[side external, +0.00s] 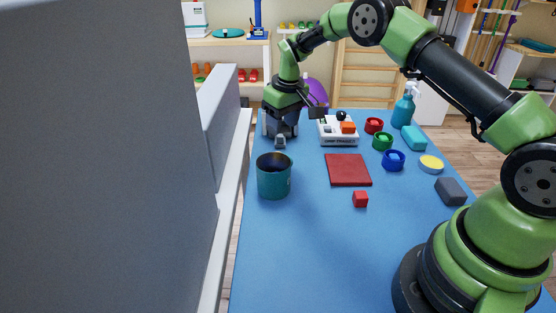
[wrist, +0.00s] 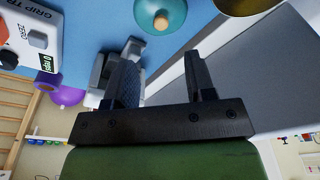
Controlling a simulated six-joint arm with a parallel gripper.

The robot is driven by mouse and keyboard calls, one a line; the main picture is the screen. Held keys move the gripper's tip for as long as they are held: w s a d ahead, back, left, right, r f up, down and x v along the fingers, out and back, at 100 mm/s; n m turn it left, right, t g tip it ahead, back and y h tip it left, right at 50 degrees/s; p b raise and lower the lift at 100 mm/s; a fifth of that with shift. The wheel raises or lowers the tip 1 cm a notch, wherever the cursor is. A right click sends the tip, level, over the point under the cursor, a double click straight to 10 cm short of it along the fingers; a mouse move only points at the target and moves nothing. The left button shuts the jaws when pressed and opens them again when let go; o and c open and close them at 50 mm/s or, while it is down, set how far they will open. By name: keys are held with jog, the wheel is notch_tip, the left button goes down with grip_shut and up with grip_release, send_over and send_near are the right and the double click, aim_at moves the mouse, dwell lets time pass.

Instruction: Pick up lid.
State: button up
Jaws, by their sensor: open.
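The lid (wrist: 151,9) is a round teal piece with a light wooden knob. It shows at the top edge of the wrist view, partly cut off, beyond my fingertips and apart from them. I cannot make it out in the side view. My gripper (wrist: 163,56) is open, with nothing between its two dark fingers. In the side view my gripper (side external: 280,140) is low over the far left of the table, behind a teal canister (side external: 273,182). The canister stands upright with a dark, open-looking top.
A white grip tester (side external: 339,139) stands right of my gripper. Coloured rings, a spray bottle (side external: 403,112) and several small blocks lie further right. A dark red pad (side external: 347,170) lies mid-table. A grey panel (side external: 90,160) rises along the left edge. The blue table's near part is clear.

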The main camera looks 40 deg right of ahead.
jog(key=f, duration=0.6)
jog(key=w+f, duration=0.1)
jog(key=f, duration=0.2)
jog(key=shift+w+a, duration=0.1)
jog(key=shift+c, duration=0.5)
grip_shut()
